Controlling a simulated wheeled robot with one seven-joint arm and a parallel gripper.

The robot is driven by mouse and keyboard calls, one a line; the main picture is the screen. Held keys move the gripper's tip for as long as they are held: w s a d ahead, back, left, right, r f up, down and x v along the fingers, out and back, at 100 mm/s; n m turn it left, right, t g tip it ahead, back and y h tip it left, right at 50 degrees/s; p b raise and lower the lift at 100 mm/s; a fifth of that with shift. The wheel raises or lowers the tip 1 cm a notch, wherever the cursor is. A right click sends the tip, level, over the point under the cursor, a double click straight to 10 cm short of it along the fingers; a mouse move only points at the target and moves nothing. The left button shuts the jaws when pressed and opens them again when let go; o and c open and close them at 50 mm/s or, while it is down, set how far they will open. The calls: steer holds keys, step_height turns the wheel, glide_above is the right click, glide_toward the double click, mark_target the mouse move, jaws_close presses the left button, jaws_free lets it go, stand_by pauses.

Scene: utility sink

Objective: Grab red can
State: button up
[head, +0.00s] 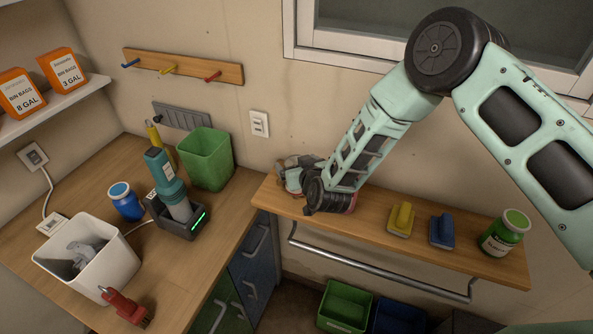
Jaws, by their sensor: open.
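My gripper (292,172) is at the left end of the wooden wall shelf (460,250), just above or over its surface. My wrist hides part of it, and its jaws are open. A small patch of dark red (352,202) shows at the right edge of my wrist, low against the shelf. It may be part of the red can, but too little shows to be sure. No whole red can is visible. I cannot tell whether anything lies between the fingers.
On the shelf to the right stand a yellow-handled brush (401,219), a blue brush (442,231) and a green-lidded jar (503,233). A metal rail (380,273) runs below. The left counter holds a white bin (110,268), blue jar (125,202), docked teal tool (165,180) and green bin (207,158).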

steer(key=shift+p+x, duration=0.35)
steer(key=shift+x, duration=0.95)
steer(key=c, duration=1.1)
steer(key=shift+r, duration=0.15)
